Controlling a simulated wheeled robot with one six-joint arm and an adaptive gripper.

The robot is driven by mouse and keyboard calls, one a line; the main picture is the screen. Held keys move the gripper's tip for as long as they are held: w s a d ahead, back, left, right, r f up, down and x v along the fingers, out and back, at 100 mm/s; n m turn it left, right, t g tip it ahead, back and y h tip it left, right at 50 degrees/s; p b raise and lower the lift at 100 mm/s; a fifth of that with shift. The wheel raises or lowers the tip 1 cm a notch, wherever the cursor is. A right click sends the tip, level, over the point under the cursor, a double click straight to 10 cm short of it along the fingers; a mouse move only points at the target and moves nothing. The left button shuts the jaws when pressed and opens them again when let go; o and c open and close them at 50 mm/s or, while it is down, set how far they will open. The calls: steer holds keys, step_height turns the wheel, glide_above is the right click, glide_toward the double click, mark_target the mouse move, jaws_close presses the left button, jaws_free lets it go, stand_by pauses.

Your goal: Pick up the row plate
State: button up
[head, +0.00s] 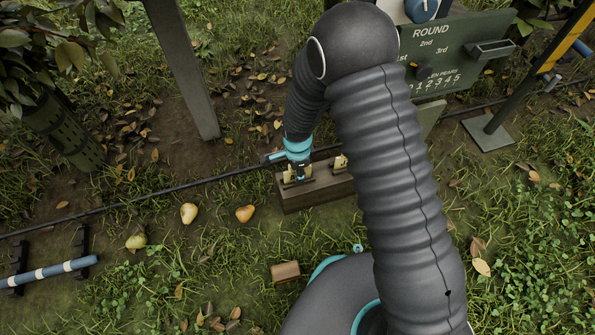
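A low wooden block (312,197) stands on the ground near the middle of the head view. Small yellowish plates stand upright in it. One plate (288,177) is at its left part, right at my gripper. Another plate (340,162) is further right, partly behind my arm. My gripper (300,177) points down over the left part of the block, with its fingertips at the left plate. It is too small to tell whether the fingers are open or closed on that plate. My arm hides the right end of the block.
Several pears (189,213) lie on the grass to the left. A small brown block (285,272) lies in front. A green board marked ROUND (440,55) stands behind. A dark hose (140,198) crosses the ground. A blue-and-white bar (55,270) lies at the left.

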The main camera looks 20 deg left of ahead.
jaws_close()
step_height(320, 180, up, 10)
steer(key=shift+p, duration=0.65)
